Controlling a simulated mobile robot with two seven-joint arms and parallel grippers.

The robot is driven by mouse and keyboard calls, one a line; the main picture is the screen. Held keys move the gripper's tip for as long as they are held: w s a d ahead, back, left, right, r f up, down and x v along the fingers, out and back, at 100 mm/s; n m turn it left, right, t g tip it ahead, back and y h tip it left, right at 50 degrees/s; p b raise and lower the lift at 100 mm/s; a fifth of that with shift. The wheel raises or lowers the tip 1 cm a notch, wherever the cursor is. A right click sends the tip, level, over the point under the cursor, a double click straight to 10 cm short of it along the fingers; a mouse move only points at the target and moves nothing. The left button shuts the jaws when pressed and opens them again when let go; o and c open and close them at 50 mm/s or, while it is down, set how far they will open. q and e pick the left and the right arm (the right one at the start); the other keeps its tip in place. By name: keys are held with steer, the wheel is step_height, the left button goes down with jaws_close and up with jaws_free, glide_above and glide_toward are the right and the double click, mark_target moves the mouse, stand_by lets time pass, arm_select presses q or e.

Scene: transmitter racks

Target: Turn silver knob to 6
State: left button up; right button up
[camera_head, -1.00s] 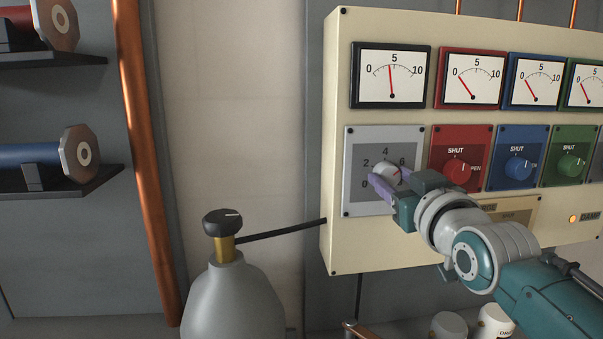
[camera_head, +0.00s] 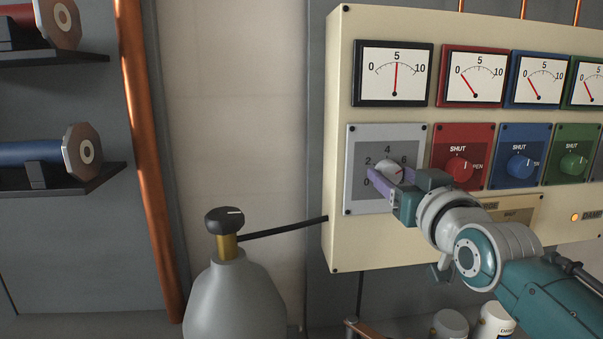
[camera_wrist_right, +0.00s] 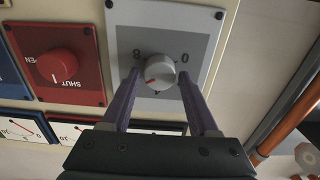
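The silver knob (camera_head: 390,168) sits on a light grey plate (camera_head: 357,204) with a number scale, at the left of the cream panel. It also shows in the right wrist view (camera_wrist_right: 160,68), upside down, its red mark between 4 and 6. The black-framed gauge (camera_head: 393,74) above has its needle at about 5. My right gripper (camera_head: 388,174) has its purple fingers on either side of the knob; in the wrist view its fingers (camera_wrist_right: 159,78) flank the knob closely. Exact contact is hard to see. My left gripper is not in view.
A red knob (camera_head: 459,168), a blue knob (camera_head: 519,166) and a green knob (camera_head: 573,165) sit close to the right, under their own gauges. A grey cylinder with a black-topped valve (camera_head: 228,220) stands at the lower left.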

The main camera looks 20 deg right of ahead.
steer(key=shift+o, duration=1.3)
steer(key=b+v, duration=0.1)
steer(key=v, duration=0.9)
steer(key=shift+w, duration=0.1)
